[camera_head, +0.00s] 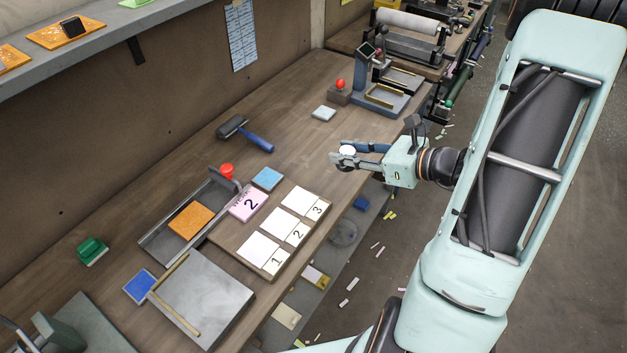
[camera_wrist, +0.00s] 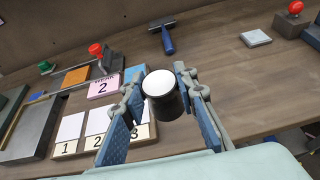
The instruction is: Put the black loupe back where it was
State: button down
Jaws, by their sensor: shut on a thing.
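The black loupe (camera_wrist: 163,104) is a short dark cylinder with a white round top. My gripper (camera_wrist: 158,82) is shut on it, with one blue-padded finger on each side. In the head view my gripper (camera_head: 345,155) is over the front edge of the wooden bench (camera_head: 300,130), right of the numbered cards. There only the loupe's pale top (camera_head: 347,149) shows clearly between the fingers. The loupe looks roughly upright and clear of the bench. I cannot tell which spot it came from.
Numbered white cards (camera_head: 283,229) lie on a board near the front edge, beside a pink card (camera_head: 248,203) and a blue pad (camera_head: 267,178). A blue-handled roller (camera_head: 245,134) and a pale block (camera_head: 324,113) lie behind. Bare bench lies between the roller and my gripper.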

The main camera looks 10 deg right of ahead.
jog(key=s+d+r+m+t+h+b, duration=0.1)
jog(key=s+d+b, duration=0.1)
jog(key=d, duration=0.1)
send_over(315, 174)
jog(key=f, duration=0.4)
jog(key=f+b, duration=0.1)
jog(key=f, duration=0.4)
jog(key=shift+s+d, duration=0.15)
jog(key=shift+d, duration=0.05)
jog(key=shift+a+f, duration=0.15)
jog(key=shift+f, duration=0.1)
jog(key=shift+w+f, duration=0.2)
jog(key=shift+f, duration=1.4)
jog(key=shift+f+b, duration=0.2)
jog(key=shift+b, duration=0.1)
jog(key=c, duration=1.5)
grip_release()
jog(key=shift+c, duration=0.2)
